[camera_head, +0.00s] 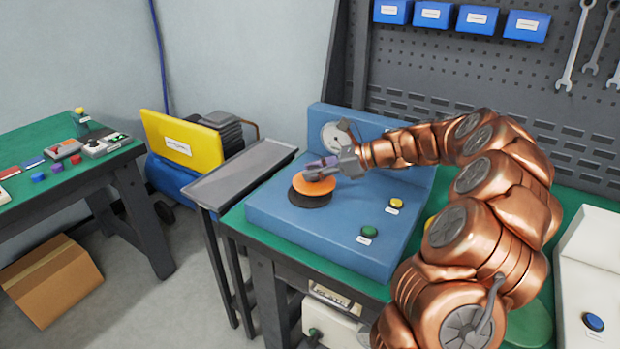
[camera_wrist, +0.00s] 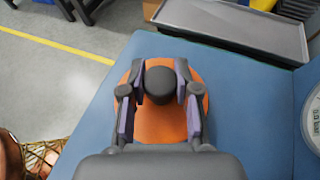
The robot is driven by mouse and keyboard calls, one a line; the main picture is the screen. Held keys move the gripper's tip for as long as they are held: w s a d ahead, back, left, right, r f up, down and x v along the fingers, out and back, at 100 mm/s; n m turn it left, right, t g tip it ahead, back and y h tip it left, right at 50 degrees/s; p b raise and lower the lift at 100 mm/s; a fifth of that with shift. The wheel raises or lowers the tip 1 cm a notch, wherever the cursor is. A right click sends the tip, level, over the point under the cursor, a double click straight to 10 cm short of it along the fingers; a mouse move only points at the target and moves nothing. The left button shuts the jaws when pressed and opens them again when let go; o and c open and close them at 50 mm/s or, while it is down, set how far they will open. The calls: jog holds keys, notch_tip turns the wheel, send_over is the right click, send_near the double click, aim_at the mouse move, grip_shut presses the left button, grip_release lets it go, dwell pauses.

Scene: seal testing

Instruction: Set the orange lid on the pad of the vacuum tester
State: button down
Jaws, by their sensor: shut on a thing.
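The orange lid (camera_head: 323,185) is a round disc with a dark knob (camera_wrist: 160,84). It also shows in the wrist view (camera_wrist: 158,124). My gripper (camera_head: 318,170) is shut on the knob, with a finger on each side of it, also in the wrist view (camera_wrist: 160,82). The lid is over the dark round pad (camera_head: 309,200) of the blue vacuum tester (camera_head: 290,231). The pad's front edge shows below the lid. I cannot tell whether the lid touches the pad. In the wrist view the lid hides the pad.
The tester has a gauge (camera_head: 336,137) on its back panel, a green button (camera_head: 369,231) and a yellow button (camera_head: 397,203). A grey tray (camera_head: 243,171) stands just left of it. A yellow panel (camera_head: 181,139) is behind the tray. A white device (camera_head: 590,280) stands at the right.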

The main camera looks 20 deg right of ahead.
jog(key=shift+w+a, duration=0.15)
jog(key=shift+w, duration=0.6)
jog(key=shift+f, duration=1.8)
jog(key=shift+f, duration=0.1)
jog(key=c, duration=0.8)
grip_release()
jog(key=shift+c, duration=0.2)
